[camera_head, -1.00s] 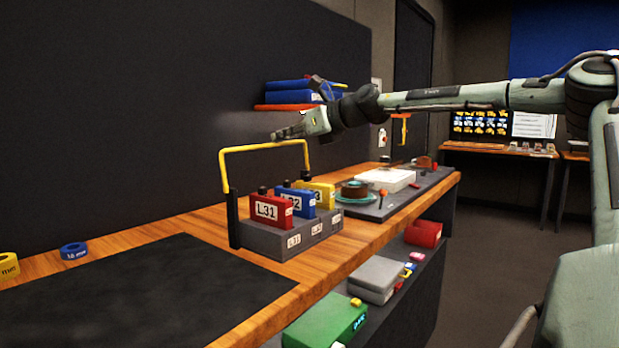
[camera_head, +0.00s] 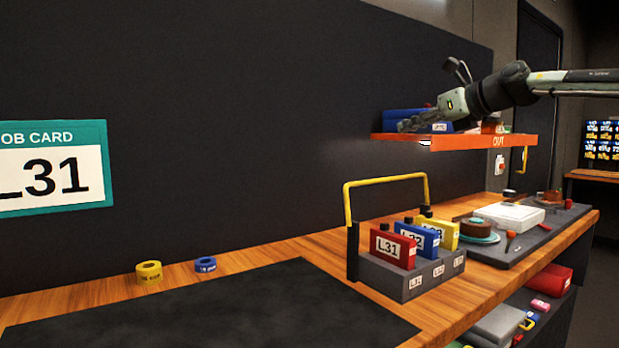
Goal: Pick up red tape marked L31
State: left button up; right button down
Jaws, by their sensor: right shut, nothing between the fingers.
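A red flat piece marked L31 (camera_head: 392,249) stands upright in the left slot of a grey three-slot holder (camera_head: 388,279) on the bench. A blue piece marked L32 (camera_head: 421,238) and a yellow piece (camera_head: 443,232) stand in the other slots. A yellow handle (camera_head: 385,181) arches up behind the holder. My right gripper (camera_head: 405,126) is shut and empty, up above the holder and apart from the red piece. In the picture it overlaps the left end of an orange shelf marked OUT. My left gripper is out of view.
A yellow tape roll (camera_head: 149,272) and a blue one (camera_head: 206,265) lie at the bench's back edge, behind a dark mat (camera_head: 210,310). A job card reading L31 (camera_head: 50,168) hangs at left. The OUT shelf (camera_head: 480,142) holds blue items. A white box (camera_head: 508,215) stands right.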

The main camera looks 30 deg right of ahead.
aim_at(397, 250)
jog(key=k+l, duration=0.1)
jog(key=k, duration=0.9)
